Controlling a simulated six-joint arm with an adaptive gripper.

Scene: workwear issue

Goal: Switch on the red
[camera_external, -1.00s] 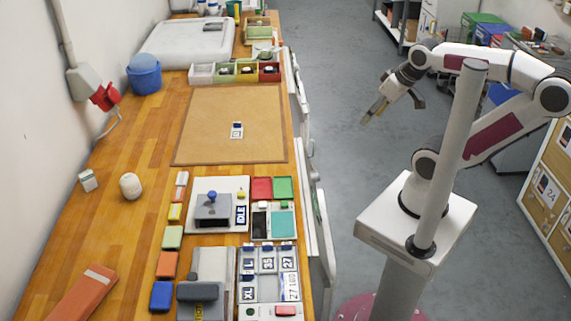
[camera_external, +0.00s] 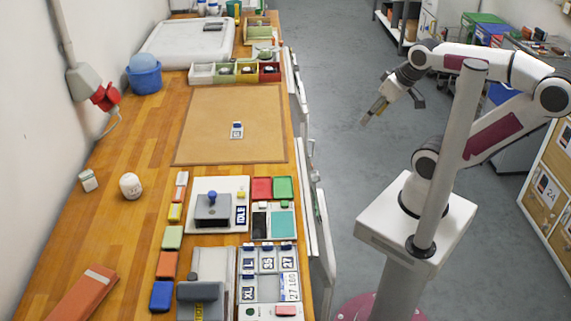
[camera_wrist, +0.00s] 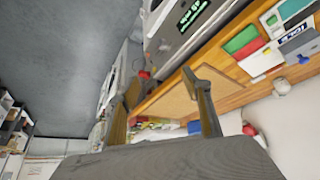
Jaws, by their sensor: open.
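Several red things show. In the external view a red tile (camera_external: 262,188) lies beside a green tile (camera_external: 283,187) near the bench's right edge. To its left is a grey device with a blue knob (camera_external: 212,196) and a label reading IDLE (camera_external: 241,216). A red plug (camera_external: 105,97) sits at a grey wall box, and a red compartment (camera_external: 269,73) ends the bin row. My gripper (camera_external: 371,114) is open and empty, raised over the floor right of the bench. Its two fingers (camera_wrist: 160,108) are spread in the wrist view. I cannot tell which red thing is a switch.
A brown mat (camera_external: 215,125) with one small tag (camera_external: 237,130) covers the middle of the bench. A blue bucket (camera_external: 145,75), a white jar (camera_external: 130,186) and an orange folded item (camera_external: 84,292) stand left. The wrist view shows a machine with a green display (camera_wrist: 193,14).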

